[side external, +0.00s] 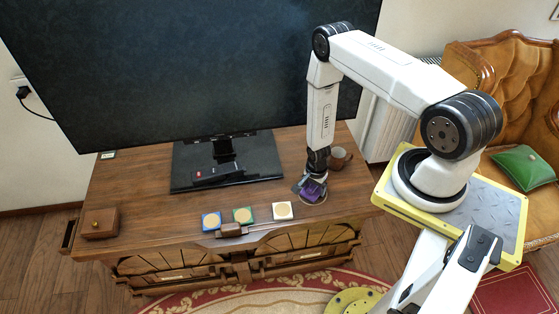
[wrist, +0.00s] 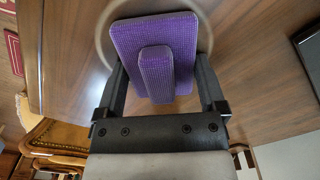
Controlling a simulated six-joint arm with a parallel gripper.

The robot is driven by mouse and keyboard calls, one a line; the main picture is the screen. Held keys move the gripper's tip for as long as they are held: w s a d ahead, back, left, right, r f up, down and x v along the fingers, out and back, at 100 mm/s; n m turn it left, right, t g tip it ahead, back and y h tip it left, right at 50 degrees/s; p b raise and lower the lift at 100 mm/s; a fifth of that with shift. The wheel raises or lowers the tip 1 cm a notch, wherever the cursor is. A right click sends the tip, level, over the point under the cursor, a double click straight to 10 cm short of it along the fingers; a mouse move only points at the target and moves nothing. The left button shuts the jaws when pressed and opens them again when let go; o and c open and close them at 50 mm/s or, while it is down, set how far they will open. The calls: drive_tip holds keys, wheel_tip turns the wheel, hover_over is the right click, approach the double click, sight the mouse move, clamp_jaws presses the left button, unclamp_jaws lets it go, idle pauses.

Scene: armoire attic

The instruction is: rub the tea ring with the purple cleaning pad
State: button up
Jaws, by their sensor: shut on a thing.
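The purple cleaning pad (wrist: 182,35) is a flat textured block with a raised grip bar. It also shows in the side view (side external: 313,189), low at the front right of the wooden cabinet top. My gripper (wrist: 158,64) is shut on the pad, with a finger on each side. The tea ring (wrist: 101,36) is a pale round mark on the wood. The pad overlaps it and hides much of it, with the arc showing on both sides. Whether the pad touches the wood I cannot tell.
A brown mug (side external: 340,158) stands close behind my gripper. A blue coaster (side external: 211,221), a green coaster (side external: 243,215) and a white coaster (side external: 282,210) lie to the left, with a brown-handled tool (side external: 232,230) before them. The television base (side external: 265,160) stands behind; a wooden box (side external: 100,222) sits far left.

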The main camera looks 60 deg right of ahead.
sight(316, 200)
drive_tip(key=shift+s+a+r, duration=0.1)
drive_tip(key=shift+s+a, duration=1.6)
drive_tip(key=shift+w+a+r, duration=0.1)
drive_tip(key=shift+w+a, duration=0.1)
drive_tip(key=shift+a, duration=0.05)
drive_tip(key=shift+w+d, duration=0.8)
drive_tip(key=shift+d, duration=0.1)
drive_tip(key=shift+w+d+f, duration=0.25)
drive_tip(key=shift+w+d, duration=0.25)
drive_tip(key=shift+w, duration=0.05)
drive_tip(key=shift+w+d+r, duration=0.15)
drive_tip(key=shift+w+d, duration=0.1)
drive_tip(key=shift+d, duration=0.05)
drive_tip(key=shift+w+d, duration=1.35)
drive_tip(key=shift+s+a, duration=1.4)
drive_tip(key=shift+a, duration=0.05)
drive_tip(key=shift+s+a, duration=1.6)
drive_tip(key=shift+s, duration=0.05)
drive_tip(key=shift+w+r, duration=0.1)
drive_tip(key=shift+r, duration=0.15)
wheel_tip(316, 200, up, 7)
drive_tip(key=shift+r, duration=0.2)
